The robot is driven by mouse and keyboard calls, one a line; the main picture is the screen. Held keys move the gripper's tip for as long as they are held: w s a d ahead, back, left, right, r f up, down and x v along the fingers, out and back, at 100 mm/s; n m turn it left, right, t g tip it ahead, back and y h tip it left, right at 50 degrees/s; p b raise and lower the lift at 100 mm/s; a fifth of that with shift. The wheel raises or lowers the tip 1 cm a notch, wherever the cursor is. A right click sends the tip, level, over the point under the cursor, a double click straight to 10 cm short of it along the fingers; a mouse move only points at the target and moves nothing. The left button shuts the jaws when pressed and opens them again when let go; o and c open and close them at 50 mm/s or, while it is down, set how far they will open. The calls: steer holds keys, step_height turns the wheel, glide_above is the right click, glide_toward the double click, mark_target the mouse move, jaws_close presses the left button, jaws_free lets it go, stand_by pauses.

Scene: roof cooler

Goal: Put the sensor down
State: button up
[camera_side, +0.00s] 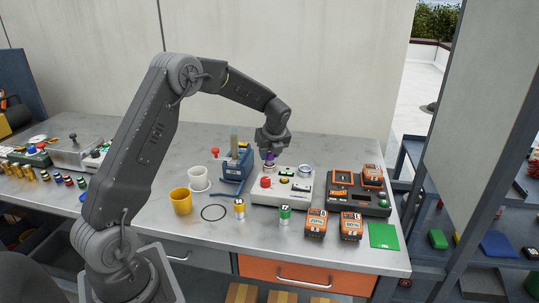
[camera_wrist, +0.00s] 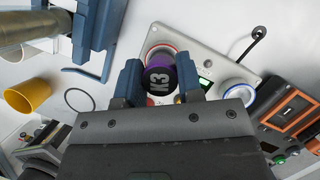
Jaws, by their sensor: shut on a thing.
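The sensor is a dark cylinder with a purple band, and its end reads K3 in the wrist view (camera_wrist: 160,79). My gripper (camera_wrist: 158,72) is shut on it, one blue finger on each side. In the side view my gripper (camera_side: 270,152) points down over the back left of a pale instrument box (camera_side: 283,198). The sensor shows there as a small purple patch between the fingers. A red-ringed round seat on the box lies just beyond the sensor in the wrist view. I cannot tell whether the sensor touches it.
A silver-gold can (camera_side: 239,210) and a green-banded can (camera_side: 285,215) stand in front. A blue stand (camera_side: 236,168) is left; an orange-black charger (camera_side: 358,204) is right. A yellow cup (camera_side: 181,201) stands further left.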

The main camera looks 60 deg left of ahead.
steer(key=shift+f, duration=0.35)
steer(key=shift+f, duration=0.1)
steer(key=shift+f, duration=0.25)
steer(key=o, duration=1)
steer(key=shift+r, duration=0.1)
